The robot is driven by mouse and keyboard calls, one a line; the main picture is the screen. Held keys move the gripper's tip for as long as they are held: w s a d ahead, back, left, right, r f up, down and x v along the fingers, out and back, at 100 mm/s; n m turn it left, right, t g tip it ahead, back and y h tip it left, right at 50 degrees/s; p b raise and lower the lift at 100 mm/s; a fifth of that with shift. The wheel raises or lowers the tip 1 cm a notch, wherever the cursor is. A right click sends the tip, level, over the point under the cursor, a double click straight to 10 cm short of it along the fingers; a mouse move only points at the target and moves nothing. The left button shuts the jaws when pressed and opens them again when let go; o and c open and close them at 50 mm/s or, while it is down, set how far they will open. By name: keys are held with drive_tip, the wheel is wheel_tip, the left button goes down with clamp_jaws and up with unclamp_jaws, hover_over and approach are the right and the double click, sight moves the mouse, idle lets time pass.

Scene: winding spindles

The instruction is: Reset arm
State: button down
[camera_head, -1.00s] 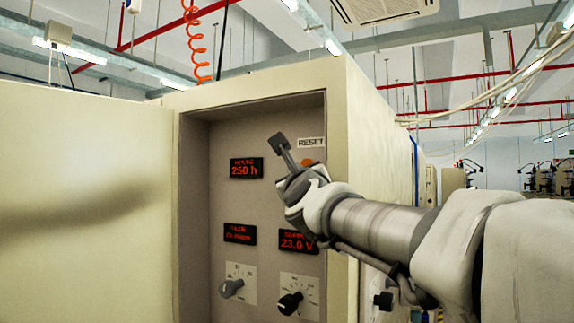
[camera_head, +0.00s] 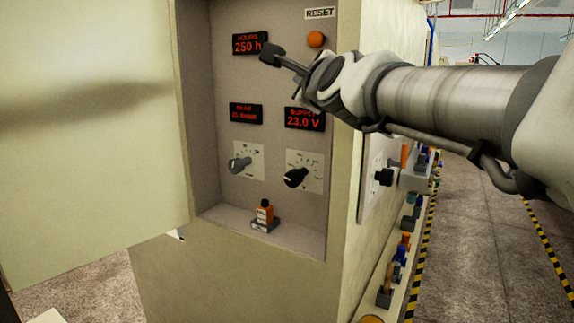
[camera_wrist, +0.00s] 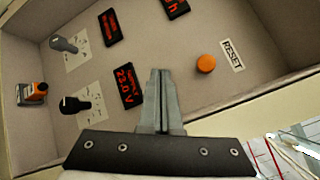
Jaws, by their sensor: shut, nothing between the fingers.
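My gripper (camera_head: 272,55) is shut and empty. In the head view its tips stand in front of the panel, just right of the hours display (camera_head: 250,43). In the wrist view my gripper (camera_wrist: 161,75) points at the panel, and the two fingers lie together. The head view shows an orange button (camera_head: 316,39) under a RESET label (camera_head: 320,13), up and right of the fingertips. In the wrist view the orange button (camera_wrist: 206,63) lies to the right of the fingers, apart from them.
Two displays and two knobs, one grey (camera_head: 239,163) and one black (camera_head: 296,177), sit lower on the panel. A small orange-topped item (camera_head: 265,213) stands on the recess ledge. The open door (camera_head: 90,120) is at left. A shelf with several small items runs along the right side.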

drive_tip(key=s+d+f+n+g+h, duration=0.1)
drive_tip(key=s+d+f+n+g, duration=0.2)
drive_tip(key=s+f+n, duration=0.4)
drive_tip(key=s+d+f+n+g+h, duration=0.1)
drive_tip(key=s+d+f+n+g, duration=0.3)
drive_tip(key=s+f+n, duration=0.3)
drive_tip(key=s+d+f+n+g+h, duration=0.1)
drive_tip(key=s+d+f+n+g, duration=0.3)
drive_tip(key=s+f+n, duration=0.4)
drive_tip(key=s+f+g, duration=0.1)
drive_tip(key=s+f, duration=0.4)
drive_tip(key=f, duration=0.6)
drive_tip(key=shift+s+h, duration=0.3)
drive_tip(key=shift+s, duration=0.05)
drive_tip(key=shift+w, duration=0.1)
